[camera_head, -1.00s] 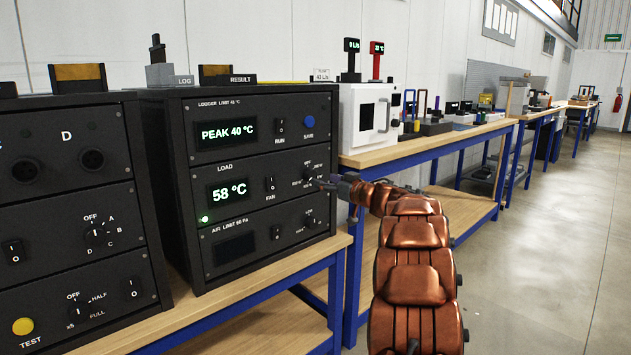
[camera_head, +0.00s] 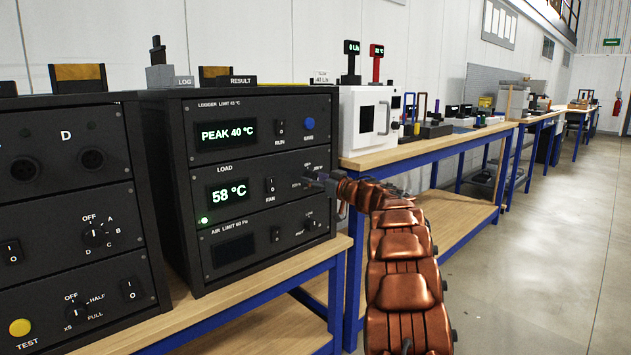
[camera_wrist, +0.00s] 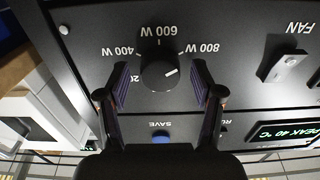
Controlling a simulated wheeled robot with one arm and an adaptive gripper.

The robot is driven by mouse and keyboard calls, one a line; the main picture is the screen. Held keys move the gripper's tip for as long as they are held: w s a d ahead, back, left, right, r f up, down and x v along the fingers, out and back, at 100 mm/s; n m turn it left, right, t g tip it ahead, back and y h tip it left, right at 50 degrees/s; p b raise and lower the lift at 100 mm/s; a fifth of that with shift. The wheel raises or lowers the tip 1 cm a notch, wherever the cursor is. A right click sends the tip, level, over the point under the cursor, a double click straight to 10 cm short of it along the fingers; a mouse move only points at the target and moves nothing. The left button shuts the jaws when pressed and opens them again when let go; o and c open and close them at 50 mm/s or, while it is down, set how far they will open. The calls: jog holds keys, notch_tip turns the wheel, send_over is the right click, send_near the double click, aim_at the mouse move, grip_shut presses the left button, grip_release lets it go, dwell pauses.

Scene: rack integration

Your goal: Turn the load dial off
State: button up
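The load dial (camera_wrist: 157,76) is a round black knob on the dark panel, shown upside down in the wrist view. Its white mark points roughly toward the 800 W label (camera_wrist: 200,48). The 400 W and 600 W labels also show; the OFF label is not visible there. My gripper (camera_wrist: 160,66) is open, with one finger on each side of the dial. I cannot tell whether the fingers touch it. In the head view my gripper (camera_head: 313,177) is at the right of the LOAD panel (camera_head: 212,178) and mostly covers the dial. The LOAD display (camera_head: 231,192) reads 58 °C.
The fan switch (camera_head: 270,185) is left of the dial. Above are the PEAK 40 °C display (camera_head: 226,132), the run switch (camera_head: 281,127) and the blue save button (camera_head: 309,123). The air limit panel (camera_head: 213,257) is below. A white box (camera_head: 357,125) stands to the right.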

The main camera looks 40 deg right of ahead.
jog(key=c, duration=1)
